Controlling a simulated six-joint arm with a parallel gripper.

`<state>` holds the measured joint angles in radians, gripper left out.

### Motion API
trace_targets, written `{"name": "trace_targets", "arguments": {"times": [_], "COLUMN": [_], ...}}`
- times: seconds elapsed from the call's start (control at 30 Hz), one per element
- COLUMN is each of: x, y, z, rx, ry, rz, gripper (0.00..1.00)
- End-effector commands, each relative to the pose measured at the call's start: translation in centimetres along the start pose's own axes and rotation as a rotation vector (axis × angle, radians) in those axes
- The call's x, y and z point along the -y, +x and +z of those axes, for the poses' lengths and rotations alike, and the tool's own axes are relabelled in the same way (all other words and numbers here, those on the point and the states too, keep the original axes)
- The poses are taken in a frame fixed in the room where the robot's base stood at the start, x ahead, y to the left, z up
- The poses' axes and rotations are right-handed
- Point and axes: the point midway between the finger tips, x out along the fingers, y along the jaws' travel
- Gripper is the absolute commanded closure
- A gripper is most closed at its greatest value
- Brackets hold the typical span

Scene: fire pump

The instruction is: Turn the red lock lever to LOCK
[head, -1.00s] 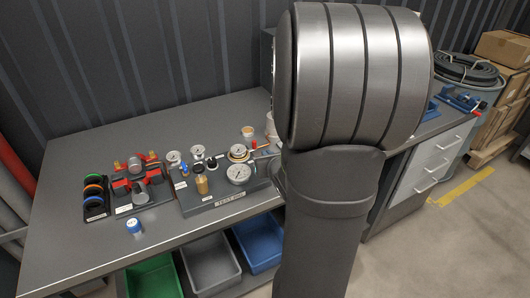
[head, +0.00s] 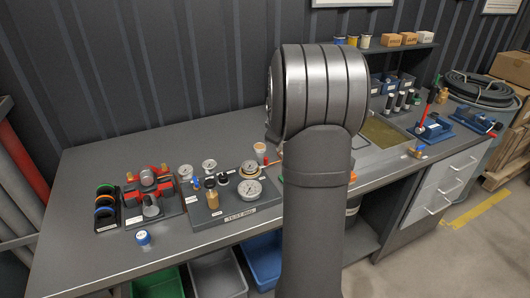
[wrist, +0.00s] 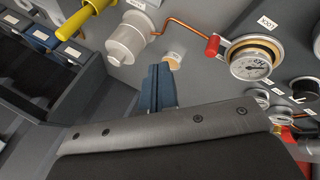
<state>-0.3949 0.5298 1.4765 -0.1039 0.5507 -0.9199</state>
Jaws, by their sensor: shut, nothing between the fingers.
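A red lever piece (wrist: 213,46) sits just left of a brass-rimmed gauge (wrist: 251,60) in the wrist view. A LOCK label (wrist: 267,22) lies above the gauge. In the head view the red piece (head: 266,161) is small, beside the brass-rimmed gauge (head: 250,168) on the test rig (head: 226,214). My gripper (wrist: 164,70) shows blue fingers, shut and empty, below and left of the red piece and apart from it. In the head view my arm hides the gripper.
More gauges crowd the right. In the head view the front left of the bench (head: 90,255) is clear.

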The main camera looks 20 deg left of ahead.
Motion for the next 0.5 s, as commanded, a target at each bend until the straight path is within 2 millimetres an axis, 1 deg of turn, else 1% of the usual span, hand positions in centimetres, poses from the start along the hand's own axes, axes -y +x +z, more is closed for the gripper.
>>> {"name": "trace_targets", "arguments": {"times": [0.03,0.1,0.2,0.3,0.4,0.5], "x": [-0.3,-0.4,-0.3,-0.2,-0.1,0.0], "y": [0.0,-0.2,-0.6,-1.0,-1.4,-1.6], "z": [-0.9,-1.9,-3.4,-4.5,-5.3,-5.7], "rx": [0.009,0.030,0.064,0.100,0.129,0.146], "ry": [0.109,0.272,0.480,0.642,0.750,0.806], "rz": [-0.032,-0.081,-0.145,-0.195,-0.228,-0.245], "gripper": [1.00,1.00,1.00,1.00,1.00,1.00]}}
